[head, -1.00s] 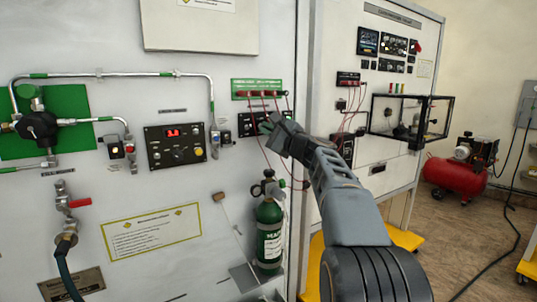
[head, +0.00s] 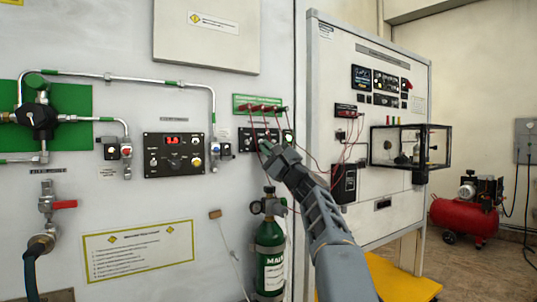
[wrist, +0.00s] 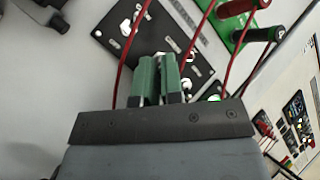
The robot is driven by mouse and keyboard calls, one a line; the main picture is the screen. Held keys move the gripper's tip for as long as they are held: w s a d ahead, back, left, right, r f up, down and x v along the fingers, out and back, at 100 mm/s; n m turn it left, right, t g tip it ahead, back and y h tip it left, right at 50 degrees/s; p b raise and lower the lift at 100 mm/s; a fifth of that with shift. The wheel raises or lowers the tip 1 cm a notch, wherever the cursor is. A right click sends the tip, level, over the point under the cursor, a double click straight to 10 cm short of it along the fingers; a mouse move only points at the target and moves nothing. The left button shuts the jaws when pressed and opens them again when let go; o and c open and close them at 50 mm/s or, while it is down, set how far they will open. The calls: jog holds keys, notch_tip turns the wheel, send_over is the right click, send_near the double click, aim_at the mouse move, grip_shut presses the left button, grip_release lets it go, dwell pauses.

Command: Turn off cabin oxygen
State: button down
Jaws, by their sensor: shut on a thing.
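My gripper (head: 266,150) is at a small black switch panel (head: 245,134) on the white wall panel, below a green terminal strip. In the wrist view my gripper (wrist: 158,58) has its green-padded fingers close together over the black panel (wrist: 172,38). It is shut on a small control there, mostly hidden between the fingers. Silver toggles show beyond the fingertips. A green light (wrist: 214,98) glows beside the fingers. The gripper hides part of this panel in the head view. I cannot read its labels or tell the control's position.
Red leads (head: 268,121) hang from the green terminal strip (head: 243,102) close around my gripper. A green cylinder (head: 271,252) stands below. A second white trainer stands right, with a clear box.

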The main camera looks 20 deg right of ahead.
jog(key=c, duration=1.3)
grip_release()
jog(key=shift+o, duration=0.2)
jog(key=shift+r+p, duration=0.1)
jog(key=shift+p, duration=0.25)
